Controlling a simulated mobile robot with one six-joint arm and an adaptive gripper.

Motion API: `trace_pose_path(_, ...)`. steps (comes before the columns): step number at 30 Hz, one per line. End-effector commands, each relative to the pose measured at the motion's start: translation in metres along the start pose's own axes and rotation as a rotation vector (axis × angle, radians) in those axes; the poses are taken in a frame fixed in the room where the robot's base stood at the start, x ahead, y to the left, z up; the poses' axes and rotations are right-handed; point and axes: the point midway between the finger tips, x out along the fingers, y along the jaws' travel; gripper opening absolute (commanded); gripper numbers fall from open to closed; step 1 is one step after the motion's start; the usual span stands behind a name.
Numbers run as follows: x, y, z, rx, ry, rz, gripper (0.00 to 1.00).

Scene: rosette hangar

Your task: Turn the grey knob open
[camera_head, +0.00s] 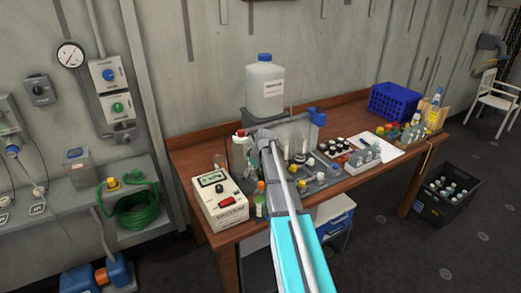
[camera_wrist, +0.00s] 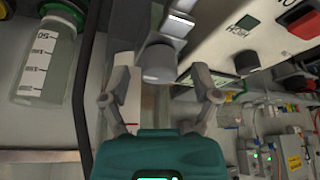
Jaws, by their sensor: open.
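In the wrist view a grey round knob (camera_wrist: 158,62) is on a light grey fitting, just beyond and between my fingertips. My gripper (camera_wrist: 162,75) is open, with one finger on each side of the knob's line; I see no contact. In the head view my arm reaches over the bench, and I cannot make out the fingers or the grey knob there. The white instrument box (camera_head: 222,205) stands left of my arm.
A graduated bottle (camera_wrist: 45,65) is left of my gripper in the wrist view. The wooden bench (camera_head: 190,160) is crowded with small bottles and trays around my arm. A white jug (camera_head: 265,92) stands behind, and a blue crate (camera_head: 395,102) at the right.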

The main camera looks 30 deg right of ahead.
Motion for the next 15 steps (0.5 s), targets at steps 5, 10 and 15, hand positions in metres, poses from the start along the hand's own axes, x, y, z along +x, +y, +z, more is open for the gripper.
trace_pose_path(5, 0.000, -0.001, 0.001, 0.105, 0.000, 0.044, 0.79)
trace_pose_path(10, -0.011, -0.001, -0.001, 0.167, 0.000, 0.069, 0.79)
trace_pose_path(15, -0.027, -0.002, -0.001, 0.164, 0.000, 0.068, 0.79)
